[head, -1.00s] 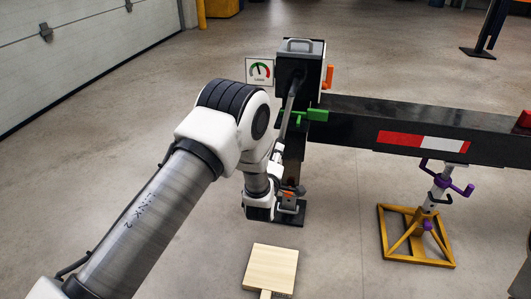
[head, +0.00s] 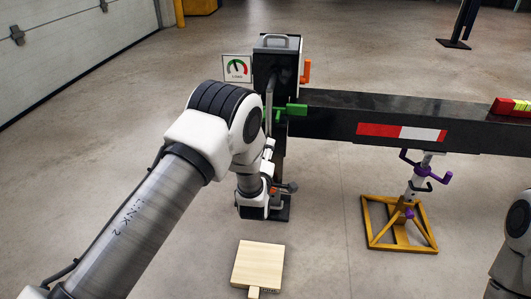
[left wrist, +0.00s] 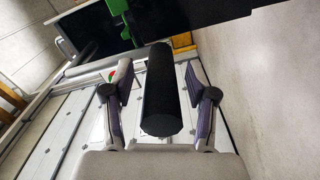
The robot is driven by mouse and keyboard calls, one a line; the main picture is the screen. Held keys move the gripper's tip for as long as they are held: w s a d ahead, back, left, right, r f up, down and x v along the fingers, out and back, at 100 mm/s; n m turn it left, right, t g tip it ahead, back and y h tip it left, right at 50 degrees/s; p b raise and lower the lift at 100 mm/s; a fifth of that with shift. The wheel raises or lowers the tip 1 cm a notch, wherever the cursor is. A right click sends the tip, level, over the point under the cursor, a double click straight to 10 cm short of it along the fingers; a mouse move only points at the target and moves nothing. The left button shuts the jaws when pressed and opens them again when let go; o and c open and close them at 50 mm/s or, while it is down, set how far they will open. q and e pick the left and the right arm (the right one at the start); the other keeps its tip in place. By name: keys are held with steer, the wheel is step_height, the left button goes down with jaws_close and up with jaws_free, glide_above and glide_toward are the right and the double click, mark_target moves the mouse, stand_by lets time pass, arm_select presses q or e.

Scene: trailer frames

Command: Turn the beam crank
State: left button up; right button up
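The grey crank arm (head: 269,101) hangs down the front of the black gearbox (head: 279,72) at the beam's left end. In the left wrist view a thick black cylindrical handle (left wrist: 161,92) lies lengthwise between the two fingers of my left gripper (left wrist: 160,105). Gaps show on both sides of the handle, so the gripper is open around it. In the head view my left gripper (head: 279,188) is low at the leg and partly hidden by my own wrist. My right gripper is out of view; only part of that arm shows at the right edge.
The black beam (head: 340,122) runs right, with a green handle (head: 291,111) near its left end. A load gauge (head: 237,68) is beside the gearbox. A yellow stand (head: 399,235) with purple handles is under the beam. A wooden board (head: 258,264) lies on clear floor in front.

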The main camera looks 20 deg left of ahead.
arm_select(q)
steer(key=shift+s, duration=0.15)
steer(key=v, duration=1.1)
steer(key=shift+s, duration=0.4)
steer(key=shift+d, duration=0.1)
